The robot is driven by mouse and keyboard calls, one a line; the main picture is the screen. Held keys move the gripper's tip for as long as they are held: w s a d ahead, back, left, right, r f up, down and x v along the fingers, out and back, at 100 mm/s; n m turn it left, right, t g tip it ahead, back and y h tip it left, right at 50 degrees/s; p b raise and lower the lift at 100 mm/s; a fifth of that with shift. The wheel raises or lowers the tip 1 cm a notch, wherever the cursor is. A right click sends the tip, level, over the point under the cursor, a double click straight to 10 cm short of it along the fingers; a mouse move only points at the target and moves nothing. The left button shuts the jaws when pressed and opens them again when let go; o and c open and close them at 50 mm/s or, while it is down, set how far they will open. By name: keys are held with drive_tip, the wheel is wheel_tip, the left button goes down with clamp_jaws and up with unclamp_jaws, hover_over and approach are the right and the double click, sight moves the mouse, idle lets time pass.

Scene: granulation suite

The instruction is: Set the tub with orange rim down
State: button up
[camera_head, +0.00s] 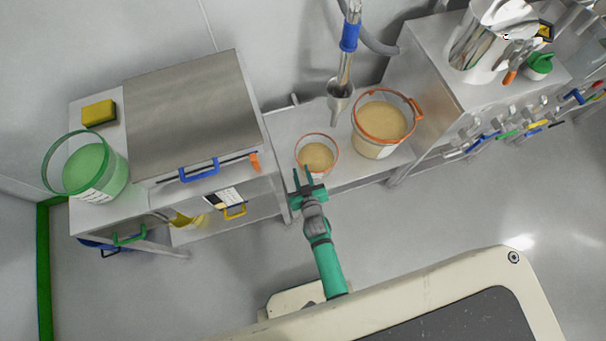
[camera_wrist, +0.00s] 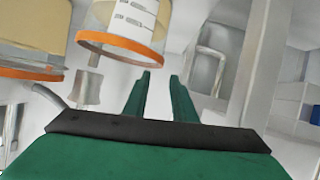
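A small clear tub with a thin orange rim (camera_head: 317,136) and tan contents stands on a low steel bench (camera_head: 345,185). A larger tub with a thick orange rim (camera_head: 377,148), also holding tan contents, stands to its right. In the upside-down wrist view, one orange-rimmed tub (camera_wrist: 128,22) with a white label is at the top, and another (camera_wrist: 28,28) is at the left. My gripper (camera_head: 302,173) is at the small tub's front left edge. Its green fingers (camera_wrist: 161,76) are apart with nothing between them. Whether a fingertip touches the tub cannot be told.
A metal probe (camera_head: 341,88) with a blue collar hangs above and behind the tubs. A steel cabinet (camera_head: 195,115) stands left, with a green-rimmed tub (camera_head: 92,172) and yellow sponge (camera_head: 98,112). A taller counter (camera_head: 440,75) is right. Open floor lies in front.

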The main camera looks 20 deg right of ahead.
drive_tip(key=s+a+r+n+t+y, duration=0.1)
drive_tip(key=s+a+r, duration=0.2)
drive_tip(key=s+r, duration=0.55)
drive_tip(key=s+a+r, duration=0.2)
drive_tip(key=s+r, duration=0.3)
drive_tip(key=s, duration=0.6)
drive_tip(key=s+a+r, duration=0.3)
drive_tip(key=s+r, duration=0.1)
drive_tip(key=r, duration=0.4)
drive_tip(key=s+a+r+m+t, duration=0.1)
drive_tip(key=s+a+r, duration=0.2)
drive_tip(key=r, duration=0.5)
drive_tip(key=shift+s+a+r+m, duration=0.25)
drive_tip(key=shift+s+r+m, duration=0.1)
drive_tip(key=shift+s, duration=0.25)
